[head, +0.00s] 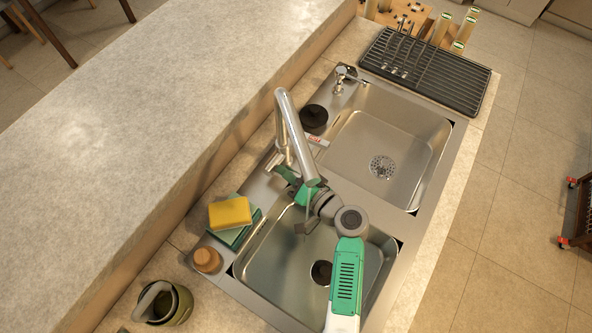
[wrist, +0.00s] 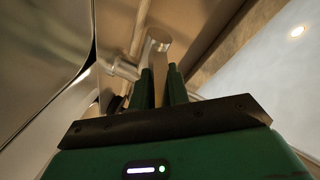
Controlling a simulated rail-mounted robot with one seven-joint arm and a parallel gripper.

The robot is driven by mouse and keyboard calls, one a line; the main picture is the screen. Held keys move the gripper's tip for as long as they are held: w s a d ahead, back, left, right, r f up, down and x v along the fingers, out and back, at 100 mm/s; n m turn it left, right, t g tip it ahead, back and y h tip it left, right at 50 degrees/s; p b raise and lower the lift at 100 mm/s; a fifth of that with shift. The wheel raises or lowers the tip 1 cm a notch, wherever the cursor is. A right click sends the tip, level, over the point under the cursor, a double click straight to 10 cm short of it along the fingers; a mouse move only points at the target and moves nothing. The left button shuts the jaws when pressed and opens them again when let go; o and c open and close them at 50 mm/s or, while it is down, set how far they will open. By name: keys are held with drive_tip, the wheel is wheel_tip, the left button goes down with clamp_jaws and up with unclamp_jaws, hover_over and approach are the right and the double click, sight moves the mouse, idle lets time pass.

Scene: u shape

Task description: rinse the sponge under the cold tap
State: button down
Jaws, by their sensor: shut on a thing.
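The yellow sponge (head: 230,212) lies on green pads (head: 236,235) on the ledge left of the near basin. The metal tap (head: 290,130) stands behind the basins, its spout over the near basin (head: 265,262). A faint thin streak under the spout may be water; I cannot tell for sure. My gripper (head: 287,174) is at the tap's base, far from the sponge. In the wrist view its green fingers (wrist: 162,80) are shut on a metal tap handle (wrist: 157,42); the contact is partly hidden. A side stub of the tap (wrist: 122,68) shows to the left.
A wooden-topped brush or knob (head: 206,260) and a dark green mug (head: 163,303) stand at the near left. A dark round pot (head: 314,117) and a soap dispenser (head: 341,80) stand behind the far basin. A black drying rack (head: 425,70) lies beyond it. The raised counter (head: 170,100) is bare.

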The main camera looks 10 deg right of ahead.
drive_tip(key=c, duration=1.3)
unclamp_jaws()
drive_tip(key=shift+c, duration=0.2)
drive_tip(key=shift+s, duration=0.1)
drive_tip(key=v, duration=0.7)
drive_tip(key=shift+s+d, duration=0.2)
drive_tip(key=shift+s, duration=0.05)
